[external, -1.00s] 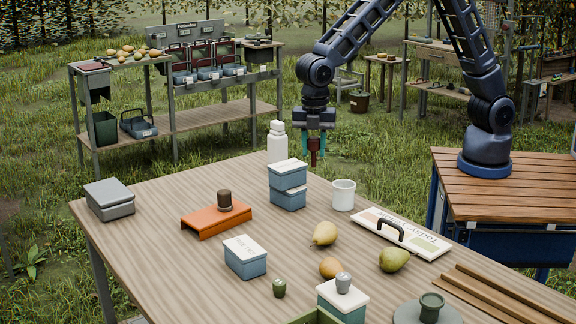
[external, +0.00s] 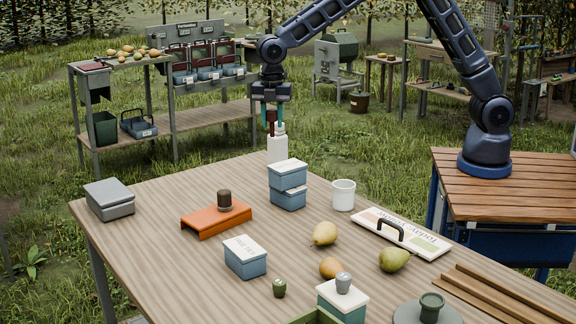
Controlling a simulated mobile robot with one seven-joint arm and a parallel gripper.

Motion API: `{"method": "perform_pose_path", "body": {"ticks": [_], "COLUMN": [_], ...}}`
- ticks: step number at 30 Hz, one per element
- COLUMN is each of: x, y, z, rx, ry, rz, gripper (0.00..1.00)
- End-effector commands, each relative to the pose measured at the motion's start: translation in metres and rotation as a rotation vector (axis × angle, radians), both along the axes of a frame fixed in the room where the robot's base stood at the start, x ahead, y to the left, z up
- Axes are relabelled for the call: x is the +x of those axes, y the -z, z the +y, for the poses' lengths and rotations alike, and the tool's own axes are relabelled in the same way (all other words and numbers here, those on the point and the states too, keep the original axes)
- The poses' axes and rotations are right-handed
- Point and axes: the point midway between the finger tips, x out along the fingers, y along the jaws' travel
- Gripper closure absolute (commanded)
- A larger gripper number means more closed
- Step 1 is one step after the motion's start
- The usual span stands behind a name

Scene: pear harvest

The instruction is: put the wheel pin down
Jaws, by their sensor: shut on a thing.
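My gripper (external: 271,112) points down above the far edge of the table. I cannot tell whether the pin is in front of or behind the bottle.
The wooden table (external: 160,210) carries stacked blue boxes (external: 288,196), a white mug (external: 343,195), an orange stand (external: 213,222) with a brown knob, a grey box (external: 109,199), several pears (external: 325,234) and a sign board (external: 402,233). The left front of the tabletop is clear.

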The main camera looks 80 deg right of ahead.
Motion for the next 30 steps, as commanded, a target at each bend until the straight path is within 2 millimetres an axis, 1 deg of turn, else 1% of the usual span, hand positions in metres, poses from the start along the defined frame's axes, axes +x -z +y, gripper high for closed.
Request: {"method": "perform_pose_path", "body": {"ticks": [1,5,6,8,9,11,12,14,15,18,21,24,27,30], "x": [0.013,0.038,0.045,0.055,0.062,0.07,0.076,0.083,0.087,0.095,0.1,0.102,0.104,0.104], "y": [0.0,0.0,0.0,0.0,0.0,0.0,0.0,0.0,0.0,0.0,0.0,0.001,0.001,0.007], "z": [-0.021,-0.07,-0.085,-0.109,-0.125,-0.149,-0.166,-0.191,-0.208,-0.245,-0.275,-0.296,-0.309,-0.314], "rx": [0.001,0.001,0.001,0.001,0.001,0.001,0.001,0.001,0.001,0.001,0.001,0.001,0.001,0.002], "ry": [0.007,0.006,0.004,0.004,0.003,0.003,0.003,0.003,0.002,0.0,-0.002,-0.004,-0.004,-0.006], "rz": [-0.002,0.0,-0.001,-0.001,-0.002,-0.001,-0.001,-0.001,-0.003,-0.001,-0.002,-0.002,-0.002,-0.001], "gripper": [0.92,0.92,0.92,0.92,0.92,0.92,0.92,0.92,0.92,0.92,0.92,0.92,0.92,0.92]}}
